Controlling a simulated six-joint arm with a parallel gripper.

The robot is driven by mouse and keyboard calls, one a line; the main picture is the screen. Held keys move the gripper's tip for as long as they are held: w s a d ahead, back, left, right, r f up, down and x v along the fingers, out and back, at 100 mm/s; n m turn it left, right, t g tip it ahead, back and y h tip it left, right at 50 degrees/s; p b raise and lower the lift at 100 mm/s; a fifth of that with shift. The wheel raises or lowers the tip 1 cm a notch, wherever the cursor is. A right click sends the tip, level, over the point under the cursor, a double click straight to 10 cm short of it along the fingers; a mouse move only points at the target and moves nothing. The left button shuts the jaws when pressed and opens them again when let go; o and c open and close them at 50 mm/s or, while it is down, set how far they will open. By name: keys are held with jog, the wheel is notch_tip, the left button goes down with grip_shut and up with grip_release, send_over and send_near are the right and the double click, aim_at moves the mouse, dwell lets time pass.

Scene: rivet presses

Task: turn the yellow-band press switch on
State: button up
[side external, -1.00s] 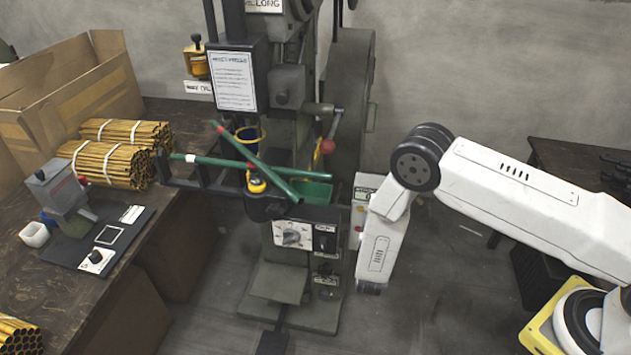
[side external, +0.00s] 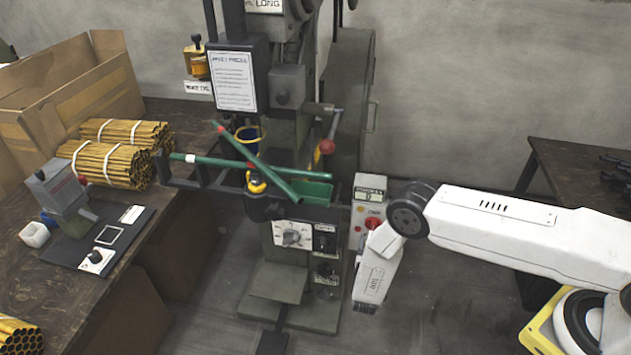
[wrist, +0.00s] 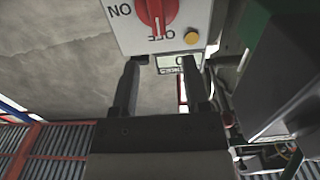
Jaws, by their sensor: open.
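The press (side external: 300,130) stands in the middle of the side view, with a yellow ring (side external: 257,185) on its front post. A light switch box (side external: 361,213) is on its right side, with a small display and a red knob (side external: 373,223). In the wrist view the red knob (wrist: 155,12) is large at the top edge, partly cut off. Its white mark points at the upside-down OFF label; ON is to its left. My gripper (side external: 365,308) hangs just below the box in the side view. In the wrist view its fingers (wrist: 163,75) are apart and empty, below the knob.
A yellow button (wrist: 192,37) sits beside the knob on the box. Green bars (side external: 240,165) cross the press front. A workbench (side external: 110,290) with bundled tubes (side external: 110,160) and a cardboard box (side external: 65,95) is at left. A dark table (side external: 570,170) stands at right.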

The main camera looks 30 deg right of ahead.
jog(key=x, duration=0.7)
grip_shut()
